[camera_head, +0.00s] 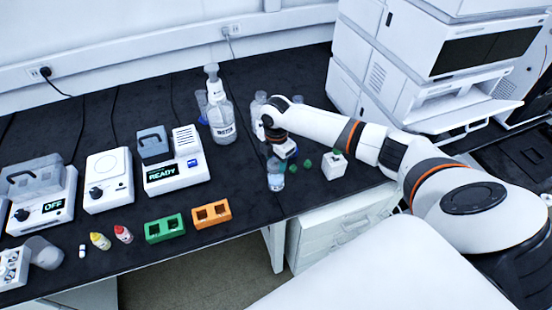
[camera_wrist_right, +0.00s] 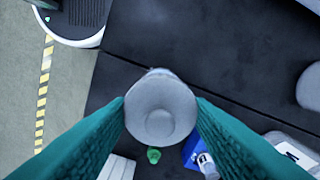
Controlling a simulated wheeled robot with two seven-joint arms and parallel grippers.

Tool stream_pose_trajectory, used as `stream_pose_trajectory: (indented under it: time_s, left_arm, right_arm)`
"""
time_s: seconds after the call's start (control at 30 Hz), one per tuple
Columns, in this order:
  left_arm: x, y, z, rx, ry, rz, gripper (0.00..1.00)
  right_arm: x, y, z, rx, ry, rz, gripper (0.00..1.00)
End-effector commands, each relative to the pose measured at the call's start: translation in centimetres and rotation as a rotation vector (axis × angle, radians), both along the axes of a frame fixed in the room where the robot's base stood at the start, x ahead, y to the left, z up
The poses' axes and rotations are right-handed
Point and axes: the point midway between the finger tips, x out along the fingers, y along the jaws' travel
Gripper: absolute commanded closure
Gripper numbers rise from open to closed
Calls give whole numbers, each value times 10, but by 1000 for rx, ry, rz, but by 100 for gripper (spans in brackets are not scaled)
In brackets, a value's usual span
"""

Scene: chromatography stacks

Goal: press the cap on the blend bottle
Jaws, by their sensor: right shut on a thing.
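My right gripper (camera_head: 279,155) reaches in from the right to the front part of the bench. In the right wrist view its two green fingers (camera_wrist_right: 160,118) are shut on either side of a pale grey, round bottle (camera_wrist_right: 160,108), seen end-on. In the head view this appears to be the small clear bottle (camera_head: 276,181) with bluish contents, upright under the gripper. Its top is hidden by the gripper, so I cannot tell whether a cap is on it. Small green caps (camera_head: 308,163) lie just right of it. My left gripper is not in view.
A white block (camera_head: 334,167) stands right of the caps. A large wash bottle (camera_head: 221,122) and a clear bottle (camera_head: 259,103) stand behind. Green (camera_head: 165,228) and orange (camera_head: 211,214) racks and a device reading READY (camera_head: 175,171) are to the left. White instrument stacks (camera_head: 420,75) stand at right.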

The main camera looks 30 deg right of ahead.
Motion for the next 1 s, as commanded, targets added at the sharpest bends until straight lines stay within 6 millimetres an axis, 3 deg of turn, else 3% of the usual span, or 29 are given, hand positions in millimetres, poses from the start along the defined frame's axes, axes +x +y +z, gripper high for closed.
stream_pose_trajectory:
  time_s: [0.33, 0.37, 0.5, 0.7, 0.83, 1.0]
  left_arm:
    - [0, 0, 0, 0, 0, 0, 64]
    - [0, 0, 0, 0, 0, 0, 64]
    - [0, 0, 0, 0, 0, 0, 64]
    - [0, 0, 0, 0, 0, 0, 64]
    - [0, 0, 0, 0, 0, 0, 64]
    - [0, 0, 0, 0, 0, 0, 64]
  right_arm:
    - [0, 0, 0, 0, 0, 0, 76]
    - [0, 0, 0, 0, 0, 0, 51]
    - [0, 0, 0, 0, 0, 0, 29]
    - [0, 0, 0, 0, 0, 0, 29]
    - [0, 0, 0, 0, 0, 0, 7]
    - [0, 0, 0, 0, 0, 0, 7]
